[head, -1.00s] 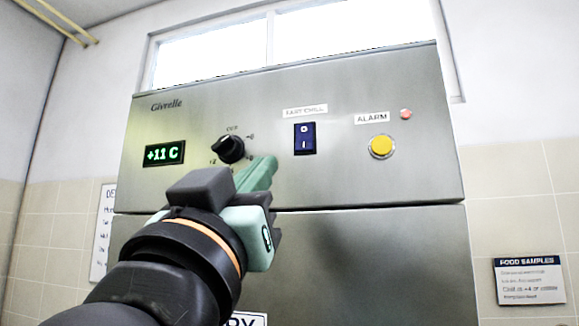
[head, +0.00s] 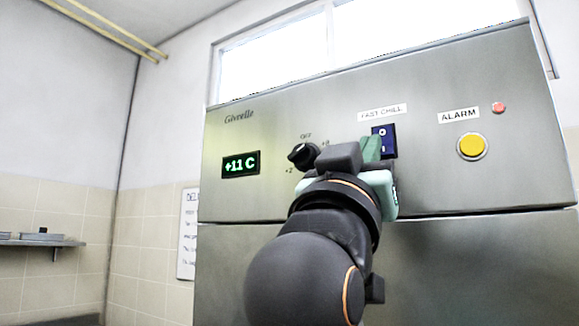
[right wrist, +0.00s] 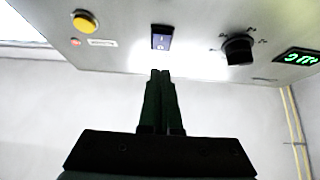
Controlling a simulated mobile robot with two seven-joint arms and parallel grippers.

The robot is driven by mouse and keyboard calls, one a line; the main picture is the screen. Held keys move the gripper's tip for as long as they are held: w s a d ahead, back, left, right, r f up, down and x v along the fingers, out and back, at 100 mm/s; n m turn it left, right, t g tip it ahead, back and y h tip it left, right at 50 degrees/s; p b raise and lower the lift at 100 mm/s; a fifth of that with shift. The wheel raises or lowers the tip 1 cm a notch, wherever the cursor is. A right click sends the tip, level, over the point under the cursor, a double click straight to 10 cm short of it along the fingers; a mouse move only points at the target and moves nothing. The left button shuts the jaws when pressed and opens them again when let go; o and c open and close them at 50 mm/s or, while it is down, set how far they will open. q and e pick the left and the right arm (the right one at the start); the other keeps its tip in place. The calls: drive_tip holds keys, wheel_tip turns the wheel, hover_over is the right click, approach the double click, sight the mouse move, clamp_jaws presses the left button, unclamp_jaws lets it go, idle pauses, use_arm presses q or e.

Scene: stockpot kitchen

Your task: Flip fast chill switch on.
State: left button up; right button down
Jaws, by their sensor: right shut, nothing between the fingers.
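The fast chill switch (head: 386,141) is a dark blue rocker marked O and I, under a "FAST CHILL" label on the steel cabinet's front panel. My right gripper (head: 370,148) is in front of the panel, and its green fingers cover the left part of the switch in the head view. In the right wrist view the switch (right wrist: 161,38) shows whole, just beyond the closed fingertips (right wrist: 160,73), with a gap between them in the picture. I cannot tell whether they touch it. The right gripper is shut and empty. My left gripper is not in view.
A black knob (head: 303,155) and a green "+11 C" display (head: 241,164) sit left of the switch. A yellow alarm button (head: 472,146) and a small red lamp (head: 498,107) sit right. A wall shelf (head: 42,241) is at far left.

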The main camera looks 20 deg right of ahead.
sight(383, 150)
drive_tip(key=w+d, duration=0.2)
drive_tip(key=w+d+p, duration=0.1)
drive_tip(key=d, duration=0.1)
drive_tip(key=shift+w+r, duration=0.25)
drive_tip(key=shift+r, duration=0.1)
drive_tip(key=shift+w+d+f, duration=0.1)
drive_tip(key=shift+w+d+f+b, duration=0.2)
drive_tip(key=shift+f+b, duration=0.05)
drive_tip(key=shift+b, duration=0.2)
drive_tip(key=shift+r, duration=0.2)
